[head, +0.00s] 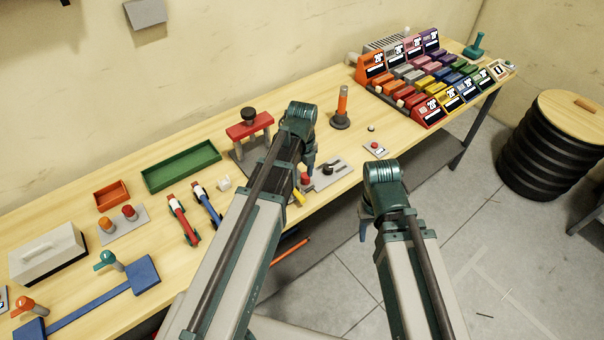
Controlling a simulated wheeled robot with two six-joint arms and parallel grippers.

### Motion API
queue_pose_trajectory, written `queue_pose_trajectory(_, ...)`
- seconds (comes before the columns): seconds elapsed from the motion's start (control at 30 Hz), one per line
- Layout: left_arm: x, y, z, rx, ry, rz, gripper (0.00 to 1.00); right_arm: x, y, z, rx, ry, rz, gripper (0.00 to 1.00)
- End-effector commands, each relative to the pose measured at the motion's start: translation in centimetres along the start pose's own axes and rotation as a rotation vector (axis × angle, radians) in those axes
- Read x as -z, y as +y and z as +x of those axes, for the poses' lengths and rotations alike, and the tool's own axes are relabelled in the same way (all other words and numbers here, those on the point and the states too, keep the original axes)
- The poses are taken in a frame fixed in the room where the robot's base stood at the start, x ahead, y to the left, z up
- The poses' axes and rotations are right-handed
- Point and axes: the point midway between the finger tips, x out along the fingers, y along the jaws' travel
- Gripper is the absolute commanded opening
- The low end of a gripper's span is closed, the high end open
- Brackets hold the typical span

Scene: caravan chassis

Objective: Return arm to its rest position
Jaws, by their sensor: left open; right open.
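My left arm reaches up from the bottom over the workbench (90,195). Its gripper (309,166) points down over the bench beside a small grey plate with knobs (335,170); its fingers are mostly hidden by the wrist, and it appears empty. My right arm reaches up on the right. Its gripper (363,232) hangs down just off the bench's front edge, over the floor, open and empty as far as shows.
A red press (248,128) stands close left of my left wrist. An orange-and-grey post (341,108) stands behind.

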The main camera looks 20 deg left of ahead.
Motion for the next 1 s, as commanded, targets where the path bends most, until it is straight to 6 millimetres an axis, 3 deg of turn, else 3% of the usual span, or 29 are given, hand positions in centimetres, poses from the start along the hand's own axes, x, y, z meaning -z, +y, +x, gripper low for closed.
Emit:
queue_pose_trajectory(0.03,0.0,0.0,-1.6,0.000,0.000,0.000,0.59,-0.1,0.1,-1.6,0.000,0.000,0.002,0.50)
queue_pose_trajectory(0.2,0.0,0.0,-2.9,0.000,0.000,0.000,0.59,-0.2,0.3,-2.9,0.001,0.000,0.006,0.50)
queue_pose_trajectory(0.67,0.3,0.1,-2.7,-0.001,0.000,-0.022,0.59,-0.2,0.2,-2.7,0.001,0.000,0.007,0.50)
queue_pose_trajectory(0.77,1.6,0.2,-2.0,-0.007,-0.003,-0.122,0.59,-0.1,0.2,-2.0,0.001,0.000,0.006,0.50)
queue_pose_trajectory(1.0,6.8,1.1,0.6,-0.027,-0.028,-0.625,0.59,0.0,-0.1,0.6,0.001,0.000,0.004,0.50)
